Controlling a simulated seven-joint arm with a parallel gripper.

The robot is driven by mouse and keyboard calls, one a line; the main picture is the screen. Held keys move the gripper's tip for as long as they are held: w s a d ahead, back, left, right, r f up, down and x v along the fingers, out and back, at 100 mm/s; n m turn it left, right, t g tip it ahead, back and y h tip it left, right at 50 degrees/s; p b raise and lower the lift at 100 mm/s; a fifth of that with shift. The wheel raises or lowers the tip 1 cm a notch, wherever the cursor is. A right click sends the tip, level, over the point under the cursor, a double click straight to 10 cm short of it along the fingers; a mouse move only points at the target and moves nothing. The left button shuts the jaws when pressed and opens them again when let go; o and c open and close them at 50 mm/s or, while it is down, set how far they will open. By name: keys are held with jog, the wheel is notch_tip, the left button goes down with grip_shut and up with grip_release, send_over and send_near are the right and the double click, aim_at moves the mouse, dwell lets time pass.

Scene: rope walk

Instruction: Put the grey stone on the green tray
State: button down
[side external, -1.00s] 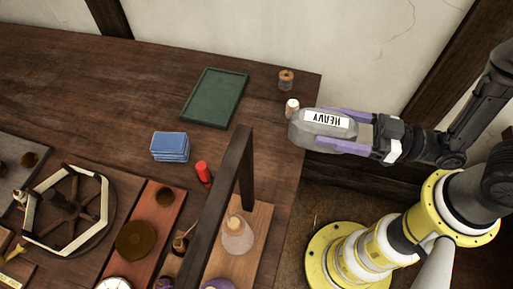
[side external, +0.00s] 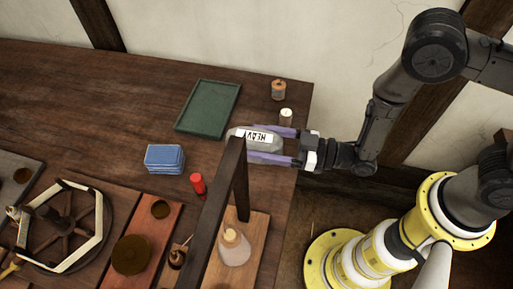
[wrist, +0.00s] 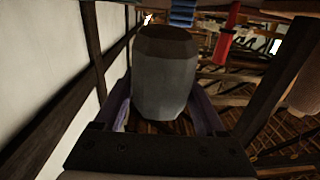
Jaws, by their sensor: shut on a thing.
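The grey stone (side external: 266,149) carries a white label reading "HEAVY" and is held between the purple fingers of my gripper (side external: 262,146). In the wrist view, the stone (wrist: 165,85) fills the space between my fingers. The green tray (side external: 208,108) lies flat and empty on the table, up and left of the stone. The stone appears apart from the tray; its height above the table is hard to tell.
The dark post and beam (side external: 217,195) stand just left of and below the stone. A white-topped item (side external: 286,116) and a spool (side external: 278,89) are near the right table edge. A blue block stack (side external: 165,158) and red cylinder (side external: 198,184) sit left of the post.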

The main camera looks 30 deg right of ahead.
jog(key=shift+w+a+f, duration=0.25)
jog(key=shift+w+f, duration=0.05)
jog(key=shift+f, duration=0.2)
jog(key=shift+w+a+f, duration=0.2)
jog(key=shift+w+f, duration=0.1)
jog(key=shift+f, duration=1.05)
jog(key=shift+f, duration=0.2)
grip_release()
jog(key=shift+s+f, duration=0.1)
jog(key=shift+f, duration=0.05)
jog(key=shift+d, duration=0.1)
jog(key=v, duration=0.7)
jog(key=shift+s+d, duration=0.15)
jog(key=shift+s, duration=0.05)
